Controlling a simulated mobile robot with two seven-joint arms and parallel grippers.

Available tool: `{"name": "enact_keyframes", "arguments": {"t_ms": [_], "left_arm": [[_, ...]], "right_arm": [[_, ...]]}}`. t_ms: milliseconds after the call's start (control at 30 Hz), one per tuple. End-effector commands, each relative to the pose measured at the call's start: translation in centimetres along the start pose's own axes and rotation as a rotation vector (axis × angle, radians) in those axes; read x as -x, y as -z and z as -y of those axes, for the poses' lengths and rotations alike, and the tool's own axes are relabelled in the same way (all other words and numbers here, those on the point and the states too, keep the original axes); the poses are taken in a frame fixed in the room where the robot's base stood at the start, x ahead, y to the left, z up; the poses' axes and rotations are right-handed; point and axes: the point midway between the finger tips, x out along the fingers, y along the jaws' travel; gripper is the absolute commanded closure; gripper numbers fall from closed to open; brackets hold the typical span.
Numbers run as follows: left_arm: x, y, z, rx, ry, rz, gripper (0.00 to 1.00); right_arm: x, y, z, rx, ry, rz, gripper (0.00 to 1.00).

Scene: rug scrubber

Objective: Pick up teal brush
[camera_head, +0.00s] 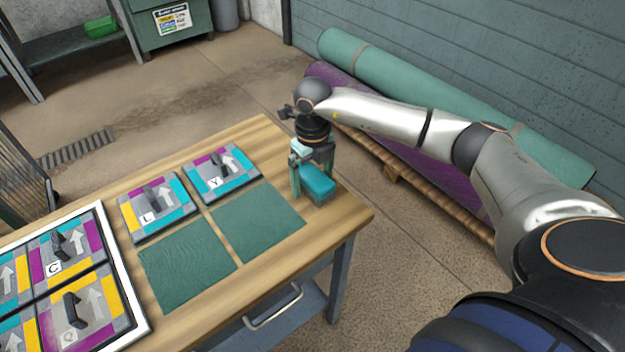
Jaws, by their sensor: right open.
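The teal brush (317,184) sits on the wooden table near its right end, beside the green mats. My right gripper (312,172) is directly above and around the brush, pointing down. Its jaws are open, with one finger showing on the left of the brush; the other is partly hidden. I cannot tell whether the fingers touch the brush. My left gripper is not in the picture.
The wooden table (260,135) holds two green mats (258,221) and several patterned tiles with dark handles, such as the Y tile (222,172). A white-framed tray (128,290) is at the left. Rolled rugs (400,85) lie on a pallet behind my right arm.

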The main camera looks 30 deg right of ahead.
Motion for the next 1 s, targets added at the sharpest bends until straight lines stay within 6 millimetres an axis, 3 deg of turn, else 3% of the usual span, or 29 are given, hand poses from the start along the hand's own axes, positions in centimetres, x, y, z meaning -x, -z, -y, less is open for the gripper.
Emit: {"name": "enact_keyframes", "arguments": {"t_ms": [67,900,1000], "left_arm": [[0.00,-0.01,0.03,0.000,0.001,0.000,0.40],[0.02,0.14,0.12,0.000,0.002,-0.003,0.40],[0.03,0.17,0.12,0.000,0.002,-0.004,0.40]], "right_arm": [[0.01,0.00,-0.02,0.000,0.000,0.000,0.06],[0.06,-0.01,-0.02,0.000,-0.001,0.000,1.00],[0.10,-0.03,-0.02,0.000,-0.001,0.001,1.00]]}}
